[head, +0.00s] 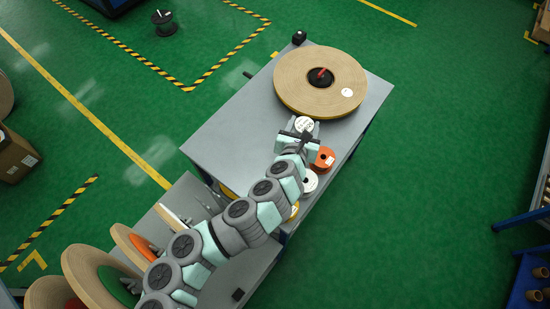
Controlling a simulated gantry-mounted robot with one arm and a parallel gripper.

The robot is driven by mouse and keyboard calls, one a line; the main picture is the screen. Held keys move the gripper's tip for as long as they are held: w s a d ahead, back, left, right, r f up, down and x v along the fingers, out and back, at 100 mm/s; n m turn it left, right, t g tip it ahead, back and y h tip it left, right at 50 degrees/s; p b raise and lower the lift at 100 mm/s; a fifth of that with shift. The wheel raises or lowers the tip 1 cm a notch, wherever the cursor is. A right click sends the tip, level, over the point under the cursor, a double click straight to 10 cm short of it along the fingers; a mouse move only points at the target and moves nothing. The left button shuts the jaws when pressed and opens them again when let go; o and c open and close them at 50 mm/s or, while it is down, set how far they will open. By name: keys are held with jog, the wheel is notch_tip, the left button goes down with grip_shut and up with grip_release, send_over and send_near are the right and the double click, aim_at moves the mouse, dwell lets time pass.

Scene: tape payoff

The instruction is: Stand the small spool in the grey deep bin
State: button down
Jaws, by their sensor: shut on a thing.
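My gripper (301,133) is over the grey table, near its right side, in front of the large tan tape roll. It is shut on a small spool with a white, dark-marked face (303,123), which shows just beyond the fingers. The fingers and wrist hide most of this spool, and I cannot tell whether it touches the table. An orange spool (323,158), a white spool (310,181) and part of a yellow spool (293,210) sit to the right of my arm. I cannot make out a grey deep bin; my arm covers part of the table.
The large tan tape roll (291,89) lies flat on the grey table (225,133). Large reels (88,272) stand on a lower grey surface at the lower left. The table's left part is clear.

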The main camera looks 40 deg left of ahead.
jog(key=a+f+n+y+b, duration=0.15)
jog(key=a+b, duration=0.25)
jog(key=a, duration=0.4)
jog(key=shift+g, duration=0.3)
jog(key=shift+s+a+f+b, duration=0.15)
jog(key=shift+f+b, duration=1)
jog(key=shift+f, duration=2.1)
jog(key=shift+s+a+f+b, duration=0.1)
jog(key=shift+f+b, duration=1)
jog(key=shift+f, duration=2.2)
jog(key=shift+s+a+f+b, duration=0.15)
jog(key=shift+f+b, duration=1)
jog(key=shift+f, duration=2.1)
jog(key=shift+w+d+f, duration=0.1)
jog(key=shift+w+f, duration=0.05)
jog(key=shift+f, duration=0.05)
jog(key=shift+f, duration=0.2)
jog(key=c, duration=0.6)
grip_release()
jog(key=shift+r, duration=0.1)
jog(key=shift+o, duration=0.2)
